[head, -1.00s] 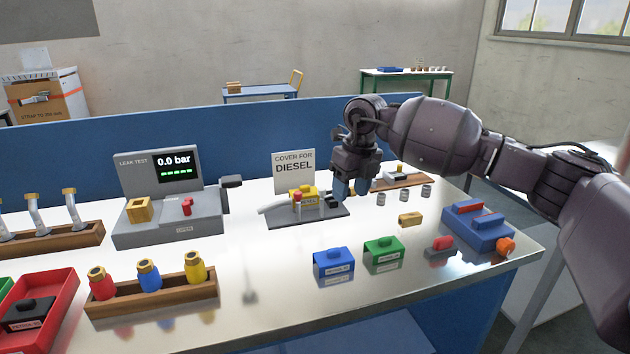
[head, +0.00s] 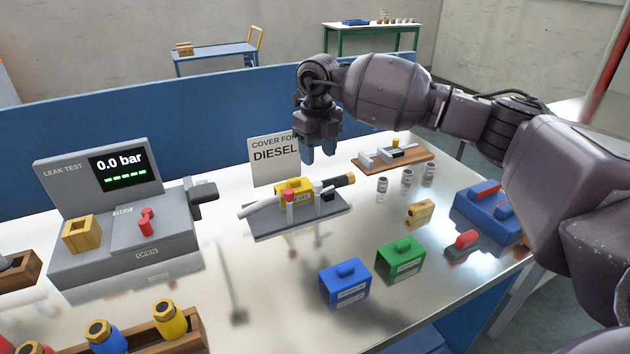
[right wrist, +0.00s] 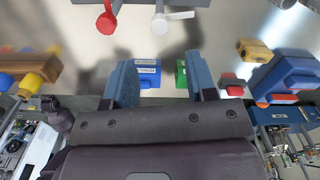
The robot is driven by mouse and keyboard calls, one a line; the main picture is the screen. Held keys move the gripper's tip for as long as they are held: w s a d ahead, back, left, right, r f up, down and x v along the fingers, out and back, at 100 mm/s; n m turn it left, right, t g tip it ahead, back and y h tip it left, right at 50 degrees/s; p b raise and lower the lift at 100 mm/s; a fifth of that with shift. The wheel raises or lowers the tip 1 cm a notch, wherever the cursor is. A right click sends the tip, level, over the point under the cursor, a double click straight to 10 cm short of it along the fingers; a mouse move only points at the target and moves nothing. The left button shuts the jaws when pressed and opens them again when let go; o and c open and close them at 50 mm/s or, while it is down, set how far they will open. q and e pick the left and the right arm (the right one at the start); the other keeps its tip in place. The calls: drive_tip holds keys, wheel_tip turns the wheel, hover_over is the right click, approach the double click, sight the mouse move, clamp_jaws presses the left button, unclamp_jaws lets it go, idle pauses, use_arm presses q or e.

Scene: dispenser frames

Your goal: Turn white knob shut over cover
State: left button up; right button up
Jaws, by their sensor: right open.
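A grey base plate (head: 272,224) carries a pipe fitting with a yellow cover (head: 280,193) over its middle. A red knob (head: 289,196) stands at the cover's left front, and a white knob (head: 317,188) stands to its right. In the right wrist view the red knob (right wrist: 106,20) and white knob (right wrist: 160,23) show at the top; the white handle points right. My right gripper (head: 319,153) is open and empty, raised above the fitting and apart from the white knob. Its spread fingers show in the right wrist view (right wrist: 161,80). My left gripper is not in view.
A sign reading "COVER FOR DIESEL" (head: 274,162) stands behind the plate. A leak tester (head: 125,230) reading 0.0 bar is at left. Blue (head: 345,284) and green (head: 400,261) covers lie in front. A blue block (head: 488,215) sits at the right edge.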

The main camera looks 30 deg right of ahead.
sight(317, 183)
wheel_tip(317, 183, down, 8)
drive_tip(key=shift+w+f, duration=0.1)
drive_tip(key=shift+f, duration=0.35)
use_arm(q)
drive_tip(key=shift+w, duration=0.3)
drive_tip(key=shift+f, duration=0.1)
use_arm(e)
drive_tip(key=shift+c, duration=0.6)
drive_tip(key=c, duration=0.8)
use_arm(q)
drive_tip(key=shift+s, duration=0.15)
